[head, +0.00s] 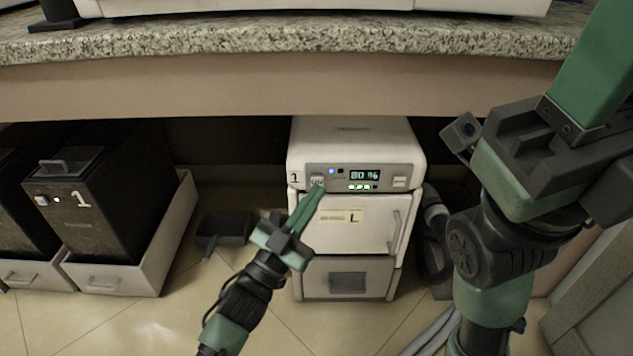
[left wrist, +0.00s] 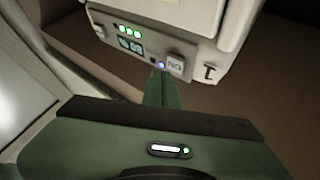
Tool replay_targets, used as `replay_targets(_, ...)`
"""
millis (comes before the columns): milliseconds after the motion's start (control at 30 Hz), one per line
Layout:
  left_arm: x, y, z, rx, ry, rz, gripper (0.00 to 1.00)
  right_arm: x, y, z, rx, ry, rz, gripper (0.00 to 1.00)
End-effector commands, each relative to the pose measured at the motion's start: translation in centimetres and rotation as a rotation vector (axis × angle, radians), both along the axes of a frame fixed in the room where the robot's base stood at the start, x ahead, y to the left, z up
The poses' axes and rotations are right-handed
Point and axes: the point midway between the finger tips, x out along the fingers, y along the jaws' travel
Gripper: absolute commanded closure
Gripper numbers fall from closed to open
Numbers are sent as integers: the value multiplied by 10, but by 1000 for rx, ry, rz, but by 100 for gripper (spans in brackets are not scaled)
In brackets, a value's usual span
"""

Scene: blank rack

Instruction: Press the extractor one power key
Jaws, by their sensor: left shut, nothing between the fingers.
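The extractor marked 1 (head: 355,145) is a white box unit under the counter, with a grey control panel. Its power key (head: 317,181) is a small light square at the panel's left; it also shows in the left wrist view (left wrist: 176,64). A blue light (head: 331,170) glows beside the key, and the display (head: 364,175) reads 80 %. My left gripper (head: 319,190) is shut and empty, its fingertips just below the key in the head view. In the left wrist view its fingertips (left wrist: 160,76) are close to the key; contact cannot be told.
Black units, one marked 1 (head: 85,215), stand in pale trays (head: 170,240) at left. A dark flat object (head: 222,228) lies between them and the extractor. A granite counter (head: 300,38) overhangs above. My right arm fills the right side. Floor in front is partly clear.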

Motion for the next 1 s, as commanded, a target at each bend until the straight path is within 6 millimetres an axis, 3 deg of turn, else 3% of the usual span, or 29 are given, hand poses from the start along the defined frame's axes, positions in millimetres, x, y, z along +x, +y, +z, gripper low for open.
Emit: replay_targets(1000,9,0,0,0,0,0,100,3,-1,-2,2,13,0,64)
